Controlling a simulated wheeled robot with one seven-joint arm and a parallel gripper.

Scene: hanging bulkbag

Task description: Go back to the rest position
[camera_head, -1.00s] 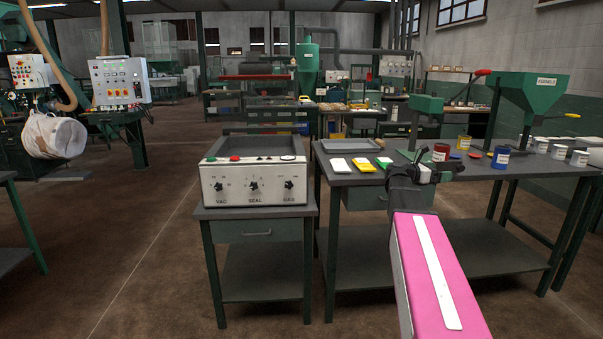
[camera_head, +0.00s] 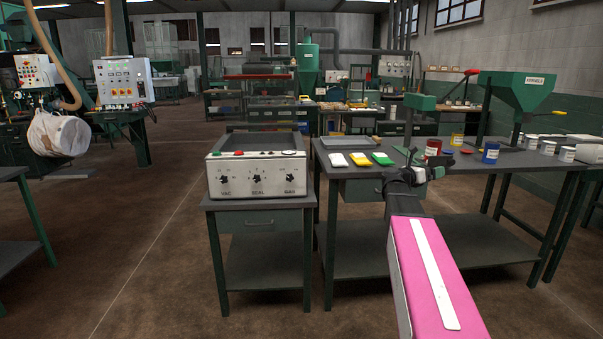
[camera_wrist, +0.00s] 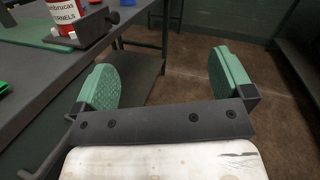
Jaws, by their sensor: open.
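My gripper (camera_wrist: 165,85) is open in the wrist view, with its two green pads wide apart and nothing between them. Bare floor and the leg of the dark workbench show past the pads. In the head view my gripper (camera_head: 416,172) is at the front edge of the dark workbench (camera_head: 455,165), small and partly hidden by its own wrist. A red-labelled can (camera_head: 433,148) stands on the bench behind it; a red and white can (camera_wrist: 68,14) also shows at the upper left in the wrist view.
White, yellow and green packs (camera_head: 360,159) lie on the bench beside a grey tray (camera_head: 348,143). A sealing machine (camera_head: 257,178) stands on a table to the left. A white bag (camera_head: 60,134) hangs far left. The floor (camera_head: 150,235) at left is clear.

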